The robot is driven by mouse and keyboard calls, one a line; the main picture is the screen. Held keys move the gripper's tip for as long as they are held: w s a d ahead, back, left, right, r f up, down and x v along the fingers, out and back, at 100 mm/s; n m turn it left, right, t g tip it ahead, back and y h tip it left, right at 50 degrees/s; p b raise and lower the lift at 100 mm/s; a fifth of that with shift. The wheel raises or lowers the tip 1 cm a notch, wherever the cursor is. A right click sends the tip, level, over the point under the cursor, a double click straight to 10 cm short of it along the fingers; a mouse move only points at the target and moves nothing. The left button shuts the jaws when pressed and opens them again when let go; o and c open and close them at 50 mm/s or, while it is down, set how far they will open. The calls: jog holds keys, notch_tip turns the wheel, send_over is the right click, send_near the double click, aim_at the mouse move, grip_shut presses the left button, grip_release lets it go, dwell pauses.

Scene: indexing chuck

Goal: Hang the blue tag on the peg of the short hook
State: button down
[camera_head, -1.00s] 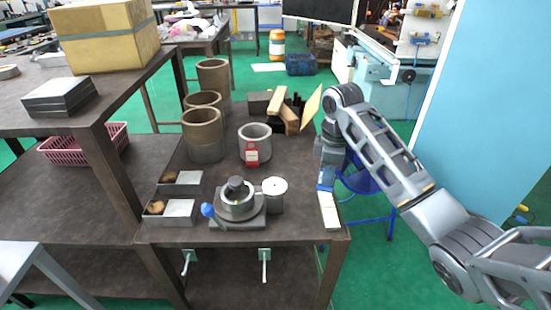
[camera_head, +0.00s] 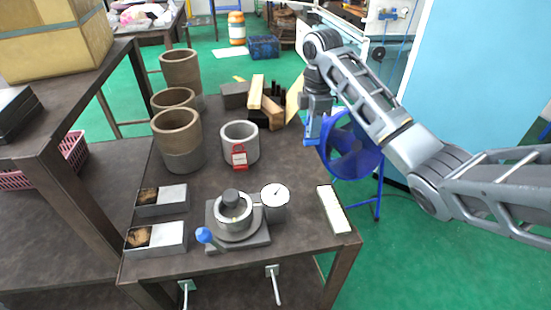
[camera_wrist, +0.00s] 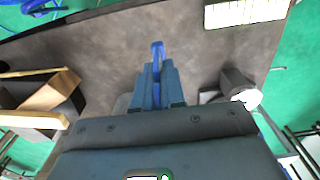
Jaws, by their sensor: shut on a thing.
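My gripper (camera_head: 311,140) is above the right edge of the dark bench. In the wrist view its fingers (camera_wrist: 158,78) are shut on a thin bright blue tag (camera_wrist: 157,50), which sticks out past the fingertips. Only a little blue shows at the gripper in the head view. Two pale hooks hang at the bench's front edge, below the top. The left hook (camera_head: 187,288) looks shorter and is partly cut off by the picture's bottom. The right hook (camera_head: 275,288) has a longer rod. Both are apart from my gripper.
A chuck (camera_head: 234,215) with a blue-knobbed lever and a dial gauge (camera_head: 275,199) stand near the bench front. A white-topped block (camera_head: 333,210) lies at the front right. A grey ring (camera_head: 240,142) bears a red tag (camera_head: 239,159). A blue chair (camera_head: 352,148) stands right of the bench.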

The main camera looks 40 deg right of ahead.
jog(key=shift+w+a+f+b, duration=0.35)
jog(key=shift+w+a+f, duration=0.55)
jog(key=shift+w+f, duration=0.65)
jog(key=shift+w+a+f+b, duration=0.3)
jog(key=shift+w+a+f, duration=0.6)
jog(key=shift+w+f, duration=0.65)
jog(key=shift+w+a+f+b, duration=0.35)
jog(key=shift+w+a+f, duration=0.7)
jog(key=shift+f, duration=0.8)
jog(key=shift+w+d, duration=0.1)
jog(key=shift+d, duration=0.05)
jog(key=shift+f, duration=0.2)
jog(key=c, duration=1.2)
grip_release()
jog(key=shift+f+b, duration=0.1)
jog(key=shift+b, duration=0.45)
notch_tip(320, 180, up, 8)
jog(key=shift+w+r+b, duration=0.1)
jog(key=shift+b, duration=0.2)
